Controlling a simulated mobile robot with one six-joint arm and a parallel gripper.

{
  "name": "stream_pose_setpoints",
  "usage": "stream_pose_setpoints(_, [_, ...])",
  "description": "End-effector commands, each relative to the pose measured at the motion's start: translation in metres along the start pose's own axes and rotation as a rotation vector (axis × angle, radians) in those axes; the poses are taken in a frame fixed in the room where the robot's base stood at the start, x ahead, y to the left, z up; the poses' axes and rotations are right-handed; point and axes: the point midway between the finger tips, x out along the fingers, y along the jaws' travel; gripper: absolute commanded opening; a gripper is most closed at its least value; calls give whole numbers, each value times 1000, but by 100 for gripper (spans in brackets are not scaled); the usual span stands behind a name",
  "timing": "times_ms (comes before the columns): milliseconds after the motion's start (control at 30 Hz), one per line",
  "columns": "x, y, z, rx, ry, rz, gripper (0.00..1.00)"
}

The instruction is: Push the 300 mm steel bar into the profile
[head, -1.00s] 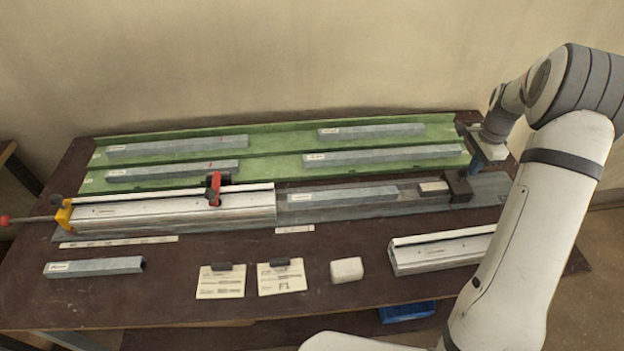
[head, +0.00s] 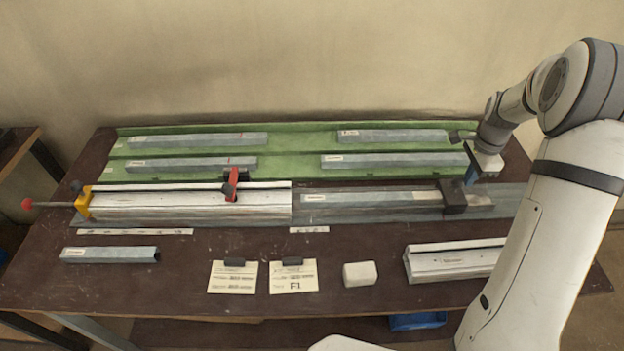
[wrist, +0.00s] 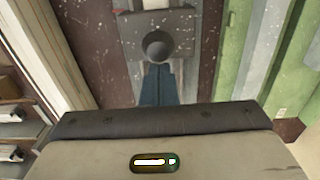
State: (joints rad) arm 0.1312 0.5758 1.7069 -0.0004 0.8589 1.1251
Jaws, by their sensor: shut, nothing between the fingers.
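The grey steel bar (head: 360,202) lies in the track, its left end close to the open right end of the pale profile (head: 190,205). A small light block (head: 427,196) sits at the bar's right end; I cannot tell if they touch. A dark pusher block (head: 453,203) stands just right of it. The bar is hidden there.
A green rack (head: 290,165) behind holds several grey bars. A red clamp (head: 232,186) is on the profile. In front lie a grey tube (head: 110,254), two cards (head: 293,277), a white block (head: 360,274) and another profile (head: 455,262).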

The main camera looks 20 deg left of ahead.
Motion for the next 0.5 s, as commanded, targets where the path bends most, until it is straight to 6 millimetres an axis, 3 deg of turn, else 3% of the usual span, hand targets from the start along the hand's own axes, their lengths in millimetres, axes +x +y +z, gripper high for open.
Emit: stream_pose_setpoints(500, [0, 0, 40, -1, -1, 0, 0])
